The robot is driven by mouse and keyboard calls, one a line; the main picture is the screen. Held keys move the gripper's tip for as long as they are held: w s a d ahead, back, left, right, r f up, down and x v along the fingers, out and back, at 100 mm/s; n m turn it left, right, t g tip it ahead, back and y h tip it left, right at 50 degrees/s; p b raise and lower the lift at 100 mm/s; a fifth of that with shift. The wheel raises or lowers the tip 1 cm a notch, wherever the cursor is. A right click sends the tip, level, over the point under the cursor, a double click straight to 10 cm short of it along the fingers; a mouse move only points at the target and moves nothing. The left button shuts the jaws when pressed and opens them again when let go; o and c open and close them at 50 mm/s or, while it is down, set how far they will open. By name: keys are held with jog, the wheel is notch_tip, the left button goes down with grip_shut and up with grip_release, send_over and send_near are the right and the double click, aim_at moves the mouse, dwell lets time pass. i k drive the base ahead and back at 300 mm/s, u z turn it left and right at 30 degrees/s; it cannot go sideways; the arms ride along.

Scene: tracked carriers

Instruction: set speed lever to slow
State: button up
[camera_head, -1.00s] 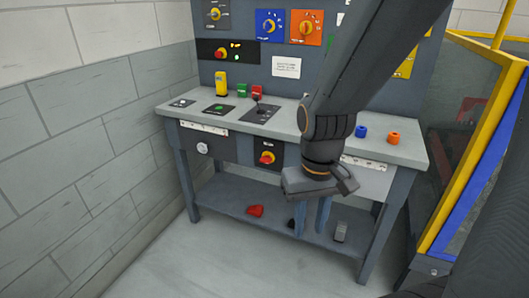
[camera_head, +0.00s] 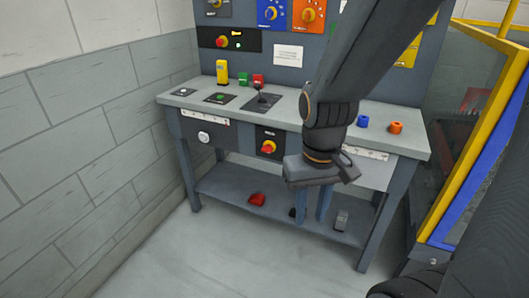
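A small black lever (camera_head: 261,95) stands on a dark plate (camera_head: 259,103) on the bench top, left of my arm. I take it for the speed lever, but its markings are too small to read and its setting cannot be told. My gripper (camera_head: 311,208) hangs in front of the bench, pointing down, to the right of the lever and lower in the picture. Its two blue-grey fingers are apart with nothing seen between them. It is clear of the lever.
The grey bench (camera_head: 385,143) bears a yellow block (camera_head: 222,72), a green (camera_head: 243,79) and a red piece (camera_head: 258,80), and blue (camera_head: 363,121) and orange (camera_head: 396,127) rings. A yellow-framed barrier (camera_head: 470,140) stands right.

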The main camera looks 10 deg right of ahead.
aim_at(257, 86)
jog(key=u, duration=1.7)
jog(key=i, duration=1.1)
jog(key=z, duration=2.3)
